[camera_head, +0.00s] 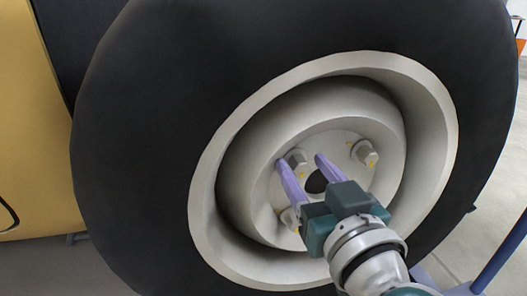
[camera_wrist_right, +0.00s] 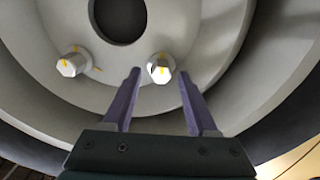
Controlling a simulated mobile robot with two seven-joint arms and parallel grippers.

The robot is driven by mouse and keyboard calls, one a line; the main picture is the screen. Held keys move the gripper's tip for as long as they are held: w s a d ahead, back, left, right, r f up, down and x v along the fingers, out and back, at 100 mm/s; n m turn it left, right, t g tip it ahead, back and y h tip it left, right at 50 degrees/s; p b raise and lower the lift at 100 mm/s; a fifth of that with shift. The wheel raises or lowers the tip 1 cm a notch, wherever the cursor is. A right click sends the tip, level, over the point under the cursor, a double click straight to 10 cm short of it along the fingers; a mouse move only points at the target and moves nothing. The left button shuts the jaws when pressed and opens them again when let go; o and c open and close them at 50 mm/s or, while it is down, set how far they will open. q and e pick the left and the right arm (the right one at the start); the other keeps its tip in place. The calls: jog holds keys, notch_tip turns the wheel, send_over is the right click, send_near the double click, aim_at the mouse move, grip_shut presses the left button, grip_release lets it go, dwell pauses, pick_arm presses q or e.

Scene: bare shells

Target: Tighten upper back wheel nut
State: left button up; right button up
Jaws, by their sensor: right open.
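The wheel has a black tyre (camera_head: 140,130) and a pale rim (camera_head: 215,165) with a dark centre hole, which shows in the wrist view (camera_wrist_right: 120,18). In the head view, metal nuts sit on the hub: one at upper left (camera_head: 297,157), one at upper right (camera_head: 366,153) and one at lower left (camera_head: 289,217). My right gripper (camera_head: 299,160) is open, its purple fingers pointing at the hub. In the wrist view one nut (camera_wrist_right: 161,67) appears between the fingertips (camera_wrist_right: 159,74); contact cannot be told. Another nut (camera_wrist_right: 71,65) is to the left. My left gripper is not in view.
The deep rim wall surrounds the hub and my right gripper. A yellow body panel (camera_head: 35,120) stands left of the tyre. Grey floor shows at the right, with a blue bar (camera_head: 500,250) at the lower right.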

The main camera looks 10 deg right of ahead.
jog(key=shift+c, duration=0.4)
jog(key=shift+c, duration=0.8)
grip_shut()
